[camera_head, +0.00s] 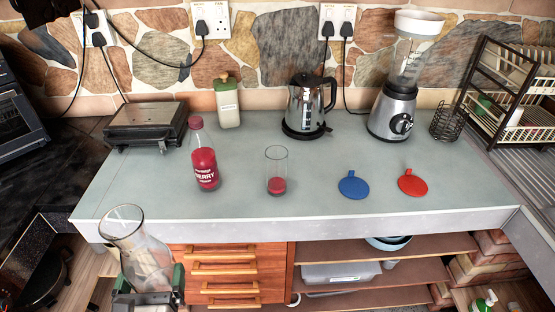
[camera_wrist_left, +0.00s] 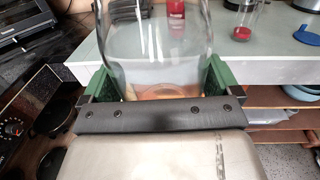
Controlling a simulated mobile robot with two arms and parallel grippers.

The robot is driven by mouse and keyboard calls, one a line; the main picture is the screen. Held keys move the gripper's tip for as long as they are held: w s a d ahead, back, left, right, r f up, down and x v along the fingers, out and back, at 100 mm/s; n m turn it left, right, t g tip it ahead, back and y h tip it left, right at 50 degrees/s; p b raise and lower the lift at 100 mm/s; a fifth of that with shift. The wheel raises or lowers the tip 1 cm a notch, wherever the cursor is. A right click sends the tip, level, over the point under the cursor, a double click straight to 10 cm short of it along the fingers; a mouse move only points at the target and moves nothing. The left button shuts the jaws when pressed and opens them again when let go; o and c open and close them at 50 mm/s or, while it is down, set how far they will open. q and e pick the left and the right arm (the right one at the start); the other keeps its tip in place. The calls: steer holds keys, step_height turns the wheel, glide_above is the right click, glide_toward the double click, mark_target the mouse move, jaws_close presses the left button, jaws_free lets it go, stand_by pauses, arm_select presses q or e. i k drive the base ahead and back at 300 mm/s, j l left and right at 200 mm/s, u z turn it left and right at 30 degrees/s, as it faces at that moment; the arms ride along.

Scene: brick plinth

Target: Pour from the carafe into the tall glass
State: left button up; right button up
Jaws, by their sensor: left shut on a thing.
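The clear glass carafe (camera_head: 137,238) is at the lower left of the head view, in front of the counter's front edge. My left gripper (camera_head: 150,280) is shut on it. In the left wrist view its green-padded fingers (camera_wrist_left: 157,85) lie on both sides of the carafe (camera_wrist_left: 155,48), which looks roughly upright. I cannot tell how much liquid is in it. The tall glass (camera_head: 277,165) stands upright on the counter, with a little red liquid at its bottom. It also shows in the left wrist view (camera_wrist_left: 244,18). My right gripper is not in view.
On the counter (camera_head: 330,205) a red cherry bottle (camera_head: 204,160) stands left of the glass. A kettle (camera_head: 308,105), blender (camera_head: 392,110), green-capped bottle (camera_head: 228,105) and grill (camera_head: 146,122) stand behind.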

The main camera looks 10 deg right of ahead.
mark_target(276, 156)
steer(key=k+l+z, duration=0.1)
steer(key=k+z, duration=0.3)
steer(key=z, duration=0.8)
